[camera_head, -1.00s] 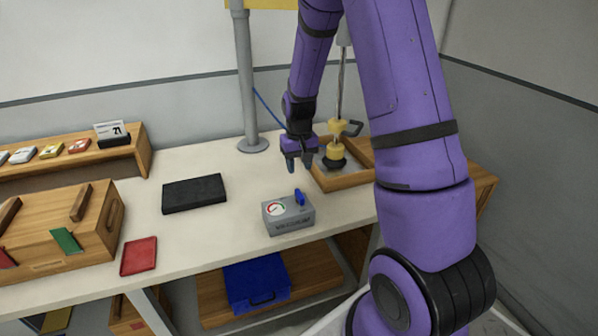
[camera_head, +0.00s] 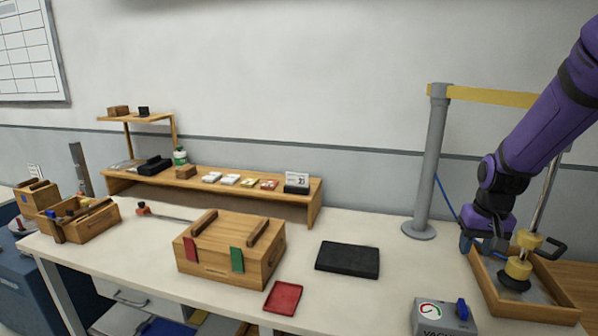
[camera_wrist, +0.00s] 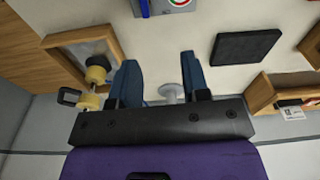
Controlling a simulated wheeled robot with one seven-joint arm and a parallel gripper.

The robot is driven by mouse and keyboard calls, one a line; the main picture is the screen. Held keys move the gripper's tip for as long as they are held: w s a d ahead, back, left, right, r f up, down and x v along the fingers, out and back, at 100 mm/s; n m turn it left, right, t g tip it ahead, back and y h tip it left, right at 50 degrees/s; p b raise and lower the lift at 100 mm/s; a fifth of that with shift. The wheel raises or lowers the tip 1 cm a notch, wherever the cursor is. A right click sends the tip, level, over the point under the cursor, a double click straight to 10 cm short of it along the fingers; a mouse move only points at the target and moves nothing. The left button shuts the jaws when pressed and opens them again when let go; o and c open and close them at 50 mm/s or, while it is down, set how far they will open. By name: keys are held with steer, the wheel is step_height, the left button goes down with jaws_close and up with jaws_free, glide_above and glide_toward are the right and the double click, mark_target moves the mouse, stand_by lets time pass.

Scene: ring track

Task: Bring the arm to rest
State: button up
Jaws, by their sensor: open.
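My purple arm comes in at the right of the head view. My gripper (camera_head: 482,245) hangs at its end, above the bench by the left side of a wooden tray (camera_head: 565,315). In the wrist view its two blue-grey fingers (camera_wrist: 162,85) are apart with nothing between them. A yellow, black-based tool (camera_head: 518,268) with a side handle and a metal rod stands in the tray, to the right of the gripper. The tool also shows in the wrist view (camera_wrist: 97,72), left of the fingers.
A grey vacuum box (camera_head: 443,317) with a gauge sits at the front. A black slab (camera_head: 348,259), a red tray (camera_head: 283,297) and a wooden crate (camera_head: 230,250) lie to the left. A grey post (camera_head: 433,160) with a yellow band stands behind. Bare bench lies between slab and post.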

steer(key=s+a+r+n+t, duration=0.15)
steer(key=s+a+r, duration=0.45)
steer(key=s+r, duration=0.65)
steer(key=s+a+r+t, duration=0.2)
steer(key=s+r, duration=0.3)
steer(key=s, duration=0.6)
steer(key=shift+s+a+r+n, duration=0.15)
steer(key=shift+a+r+n, duration=0.3)
steer(key=shift+a, duration=0.3)
